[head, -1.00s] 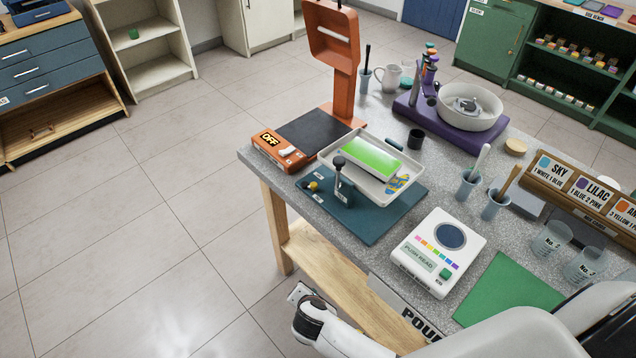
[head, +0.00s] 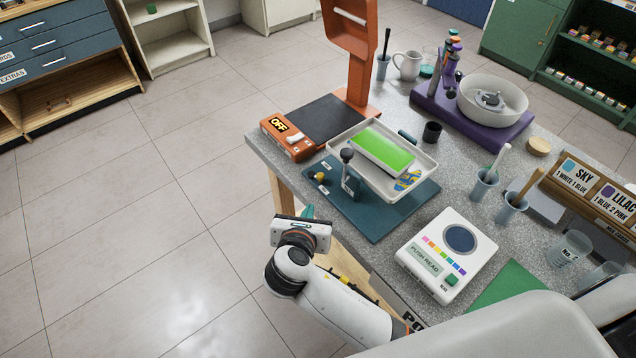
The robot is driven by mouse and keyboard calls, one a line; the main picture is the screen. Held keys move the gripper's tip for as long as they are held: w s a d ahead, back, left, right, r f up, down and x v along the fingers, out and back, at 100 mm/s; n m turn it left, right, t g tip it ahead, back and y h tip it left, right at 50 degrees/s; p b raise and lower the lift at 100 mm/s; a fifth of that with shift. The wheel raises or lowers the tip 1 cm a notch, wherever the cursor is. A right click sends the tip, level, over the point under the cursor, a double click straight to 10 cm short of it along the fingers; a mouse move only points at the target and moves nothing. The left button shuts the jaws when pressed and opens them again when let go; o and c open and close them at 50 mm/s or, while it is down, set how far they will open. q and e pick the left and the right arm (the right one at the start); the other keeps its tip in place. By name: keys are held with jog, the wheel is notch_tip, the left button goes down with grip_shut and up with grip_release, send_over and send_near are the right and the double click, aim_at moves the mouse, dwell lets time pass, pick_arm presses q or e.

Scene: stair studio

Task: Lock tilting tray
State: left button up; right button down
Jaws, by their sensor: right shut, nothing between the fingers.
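The white tilting tray (head: 424,165) sits above a dark blue base plate (head: 378,228) near the table's left edge. A bright green slab (head: 383,152) and a small patterned piece (head: 408,181) lie in it. The tray looks slightly tilted, but I cannot tell for sure. At its near left side a grey lever with a black ball knob (head: 347,155) stands upright. A small yellow knob (head: 320,176) is on the plate left of the lever. My left gripper is not in view.
An orange lamp-like stand with an OFF switch box (head: 279,126) is behind the tray. A white push-read device (head: 430,277) stands to its right. Floor left of the table is clear.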

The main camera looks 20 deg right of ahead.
aim_at(320, 179)
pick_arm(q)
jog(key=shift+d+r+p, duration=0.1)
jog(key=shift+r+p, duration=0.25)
pick_arm(e)
jog(key=x, duration=0.8)
jog(key=r+x, duration=0.1)
jog(key=x, duration=0.4)
jog(key=shift+w+d, duration=0.15)
jog(key=shift+w, duration=0.15)
